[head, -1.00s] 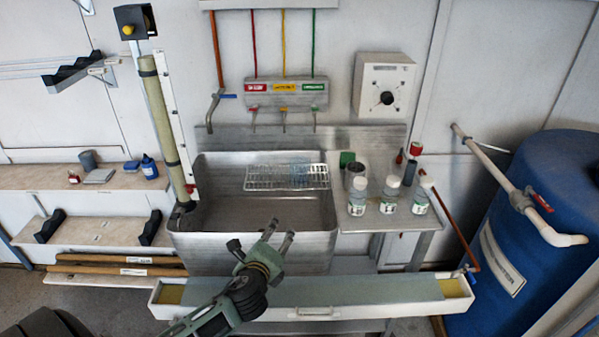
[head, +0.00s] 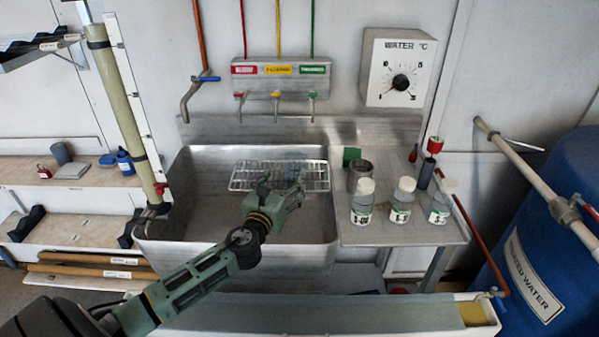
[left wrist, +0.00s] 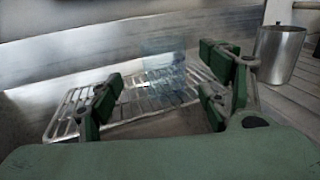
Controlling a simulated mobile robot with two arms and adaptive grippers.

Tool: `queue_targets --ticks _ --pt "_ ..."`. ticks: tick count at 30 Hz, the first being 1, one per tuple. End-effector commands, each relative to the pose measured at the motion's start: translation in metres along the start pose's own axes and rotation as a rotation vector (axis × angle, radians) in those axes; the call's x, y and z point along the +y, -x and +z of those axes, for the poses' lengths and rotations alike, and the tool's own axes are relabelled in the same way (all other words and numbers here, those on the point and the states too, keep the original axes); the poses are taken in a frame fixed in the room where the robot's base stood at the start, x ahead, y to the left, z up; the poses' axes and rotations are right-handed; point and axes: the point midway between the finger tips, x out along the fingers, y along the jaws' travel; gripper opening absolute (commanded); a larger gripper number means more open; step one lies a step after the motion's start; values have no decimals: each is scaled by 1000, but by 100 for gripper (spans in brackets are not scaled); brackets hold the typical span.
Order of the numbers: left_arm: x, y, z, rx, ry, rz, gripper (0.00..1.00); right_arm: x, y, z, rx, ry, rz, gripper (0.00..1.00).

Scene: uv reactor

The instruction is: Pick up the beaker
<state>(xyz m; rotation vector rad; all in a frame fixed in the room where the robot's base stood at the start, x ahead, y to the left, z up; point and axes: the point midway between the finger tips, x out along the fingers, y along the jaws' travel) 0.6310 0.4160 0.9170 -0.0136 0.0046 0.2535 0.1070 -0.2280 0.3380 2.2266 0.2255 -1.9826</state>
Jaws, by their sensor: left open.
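A clear, bluish glass beaker (head: 295,167) stands on the wire rack (head: 245,178) across the sink. In the left wrist view the beaker (left wrist: 163,75) is very faint and hard to outline, standing on the rack (left wrist: 62,122) between and beyond my fingers. My left gripper (head: 283,183) is open and empty, in front of the beaker over the rack. In the left wrist view its fingers (left wrist: 160,95) are spread to either side of the beaker, apart from it. The beaker's lower part is partly hidden by the gripper in the head view. My right gripper is not in view.
A metal cup (head: 359,178) and several labelled bottles (head: 402,203) stand on the steel counter right of the sink (head: 205,215). Taps (head: 277,95) hang above the sink. A long white-edged trough (head: 330,312) lies in front. A blue tank (head: 560,230) is at right.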

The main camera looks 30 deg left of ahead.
Motion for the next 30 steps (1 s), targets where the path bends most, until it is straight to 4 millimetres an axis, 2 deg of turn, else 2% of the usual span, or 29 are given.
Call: queue_targets --ticks 1,5,12,15,20,27,30 --pt "0 -3 -3 -3 -10 -1 71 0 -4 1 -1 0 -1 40" --pt "0 -17 -1 -5 -15 -2 71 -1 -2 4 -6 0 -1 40" --pt "-4 -46 4 -4 -12 -1 71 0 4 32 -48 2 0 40" --pt "-6 -62 4 -4 -12 -1 71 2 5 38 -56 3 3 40" --pt "-5 -77 3 -3 -13 -2 71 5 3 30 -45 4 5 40" --pt "-5 -79 2 -2 -13 -3 71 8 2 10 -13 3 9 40" --pt "-5 -79 2 -2 -13 -3 64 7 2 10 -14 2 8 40"
